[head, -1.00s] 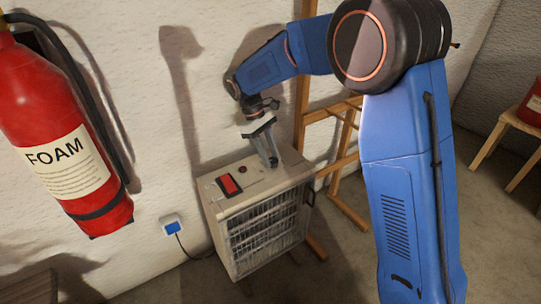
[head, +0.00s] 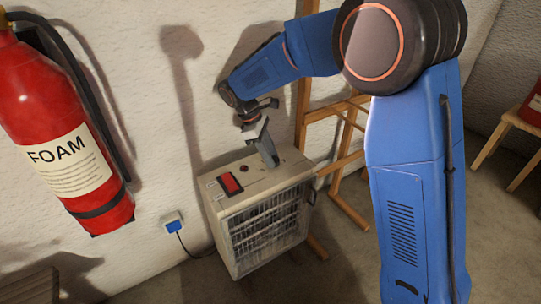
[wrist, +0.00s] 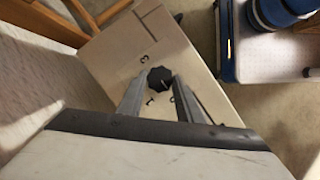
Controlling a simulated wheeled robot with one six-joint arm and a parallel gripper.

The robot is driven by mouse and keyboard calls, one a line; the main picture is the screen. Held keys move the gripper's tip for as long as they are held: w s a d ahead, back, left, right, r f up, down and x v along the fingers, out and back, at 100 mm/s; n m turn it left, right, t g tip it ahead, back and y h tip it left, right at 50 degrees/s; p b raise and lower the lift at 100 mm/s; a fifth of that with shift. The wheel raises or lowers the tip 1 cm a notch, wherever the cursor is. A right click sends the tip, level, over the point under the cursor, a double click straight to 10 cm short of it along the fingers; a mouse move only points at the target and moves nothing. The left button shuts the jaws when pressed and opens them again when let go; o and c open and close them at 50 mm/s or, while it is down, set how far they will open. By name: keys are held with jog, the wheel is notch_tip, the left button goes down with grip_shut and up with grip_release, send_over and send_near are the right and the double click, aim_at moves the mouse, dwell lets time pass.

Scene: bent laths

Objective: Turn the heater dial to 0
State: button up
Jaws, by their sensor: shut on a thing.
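The heater (head: 262,232) is a beige box with a front grille, standing on the floor by the wall. Its dial (wrist: 159,77) is a small black knob on the top panel, seen in the wrist view; my gripper hides it in the head view. My gripper (wrist: 160,82) points down at the panel and is shut on the dial, one finger on each side. It also shows over the heater's top in the head view (head: 272,163). Several dark marks surround the dial; one looks like a 3. I cannot tell which mark the dial points to.
A red rocker switch (head: 230,183) and a small dark red lamp (head: 243,168) are on the heater's top. A foam extinguisher (head: 65,130) hangs at left. A blue plug (head: 173,224) sits in the wall. A wooden frame (head: 345,160) stands behind the heater, close to its right side.

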jog(key=o, duration=1)
jog(key=shift+o, duration=0.2)
jog(key=v, duration=1.7)
jog(key=shift+r, duration=0.15)
